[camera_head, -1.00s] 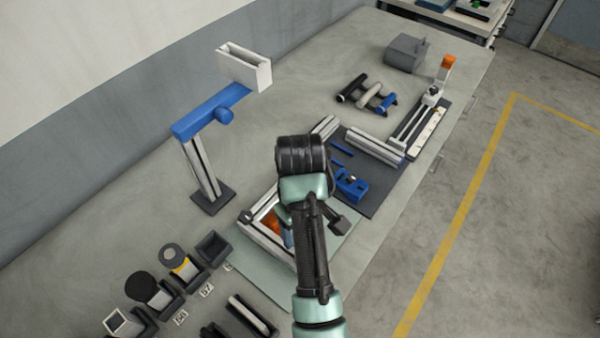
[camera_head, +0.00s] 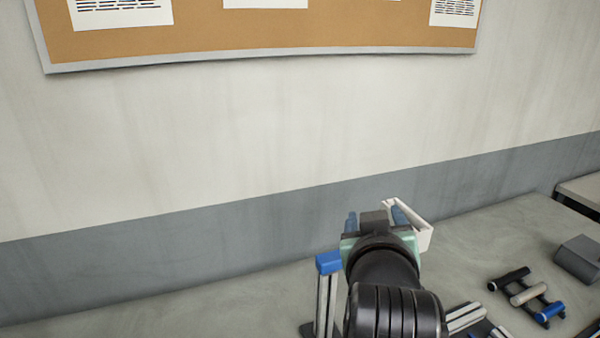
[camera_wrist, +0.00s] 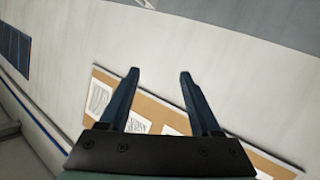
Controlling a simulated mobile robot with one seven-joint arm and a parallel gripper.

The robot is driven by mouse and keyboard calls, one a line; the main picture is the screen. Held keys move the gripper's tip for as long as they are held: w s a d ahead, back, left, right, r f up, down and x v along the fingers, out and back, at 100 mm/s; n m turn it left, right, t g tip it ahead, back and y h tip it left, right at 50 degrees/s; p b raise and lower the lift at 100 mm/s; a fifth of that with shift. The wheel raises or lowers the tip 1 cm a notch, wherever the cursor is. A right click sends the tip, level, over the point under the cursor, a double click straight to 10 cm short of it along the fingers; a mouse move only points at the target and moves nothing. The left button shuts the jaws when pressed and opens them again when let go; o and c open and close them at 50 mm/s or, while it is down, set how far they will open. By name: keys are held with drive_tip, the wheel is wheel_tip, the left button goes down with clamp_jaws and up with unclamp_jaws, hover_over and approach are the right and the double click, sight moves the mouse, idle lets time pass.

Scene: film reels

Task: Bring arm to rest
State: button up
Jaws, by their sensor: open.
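My gripper (camera_head: 375,218) is raised above the bench in the head view, with its blue fingers pointing toward the wall. The wrist view shows the two dark blue fingers (camera_wrist: 158,90) spread apart with nothing between them. Beyond them is the wall with a cork board. My dark wrist and arm hide part of the bench below. No held object is visible.
A blue-topped post stand (camera_head: 328,264) is just left of my arm, and a white open box (camera_head: 412,222) shows partly behind my gripper. A rack with rollers (camera_head: 528,294) and a grey block (camera_head: 580,258) are at right. The cork board (camera_head: 250,40) hangs above; the bench at left is clear.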

drive_tip(key=s+a+r+t+y, duration=0.1)
drive_tip(key=s+a+r+t, duration=0.2)
drive_tip(key=r, duration=0.6)
drive_tip(key=s+a+r+t+y, duration=0.1)
drive_tip(key=s+a+r+t, duration=0.3)
drive_tip(key=s+r, duration=0.4)
drive_tip(key=s+a+r+t+y+b, duration=0.1)
drive_tip(key=s+a+r+t, duration=0.2)
drive_tip(key=r, duration=0.8)
drive_tip(key=s+t, duration=0.2)
drive_tip(key=t, duration=0.1)
drive_tip(key=shift+s+a+m, duration=0.25)
drive_tip(key=shift+a+m, duration=0.15)
drive_tip(key=shift+f, duration=0.1)
drive_tip(key=shift+c, duration=1.1)
